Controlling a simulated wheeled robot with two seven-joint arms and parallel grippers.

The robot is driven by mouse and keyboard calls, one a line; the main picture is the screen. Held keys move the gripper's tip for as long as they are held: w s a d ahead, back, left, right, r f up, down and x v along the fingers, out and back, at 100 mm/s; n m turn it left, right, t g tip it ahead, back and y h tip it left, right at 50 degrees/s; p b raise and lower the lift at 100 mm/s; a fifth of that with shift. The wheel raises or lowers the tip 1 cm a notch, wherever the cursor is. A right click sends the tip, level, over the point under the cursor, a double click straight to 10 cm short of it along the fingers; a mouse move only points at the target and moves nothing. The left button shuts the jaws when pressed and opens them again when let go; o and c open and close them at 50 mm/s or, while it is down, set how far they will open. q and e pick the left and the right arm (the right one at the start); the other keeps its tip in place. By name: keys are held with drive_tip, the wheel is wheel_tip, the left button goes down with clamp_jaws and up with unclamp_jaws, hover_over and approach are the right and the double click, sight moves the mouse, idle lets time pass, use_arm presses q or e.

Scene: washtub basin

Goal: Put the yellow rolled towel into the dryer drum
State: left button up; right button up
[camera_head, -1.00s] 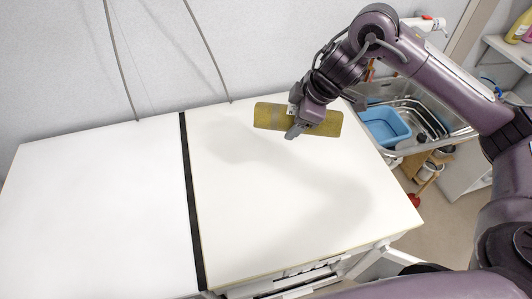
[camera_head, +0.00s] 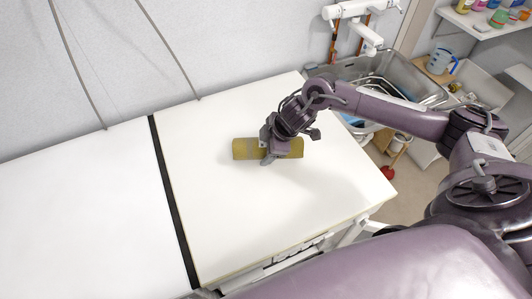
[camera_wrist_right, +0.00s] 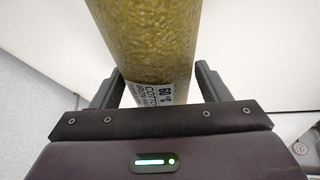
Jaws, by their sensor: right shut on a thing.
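The yellow rolled towel (camera_head: 247,149) is held in my right gripper (camera_head: 268,157) above the right white machine top in the head view. The gripper is shut around the middle of the roll, with the roll lying level from left to right. In the right wrist view the towel (camera_wrist_right: 148,40) sits between the two fingers (camera_wrist_right: 153,88), and a printed white label (camera_wrist_right: 155,94) shows on it. The dryer drum does not show; only the machine tops and part of a front edge are visible. My left gripper is not in view.
The right white top (camera_head: 225,215) is otherwise bare, and a dark gap (camera_head: 172,195) parts it from the left white top (camera_head: 80,215). A metal sink (camera_head: 400,72) stands behind on the right, with shelves of bottles (camera_head: 490,15) beyond. The wall rises behind the tops.

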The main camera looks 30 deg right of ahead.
wheel_tip(320, 180, down, 4)
drive_tip(key=shift+r, duration=0.2)
drive_tip(key=shift+f, duration=0.2)
drive_tip(key=shift+f, duration=0.15)
drive_tip(key=o, duration=1.1)
drive_tip(key=shift+c, duration=0.2)
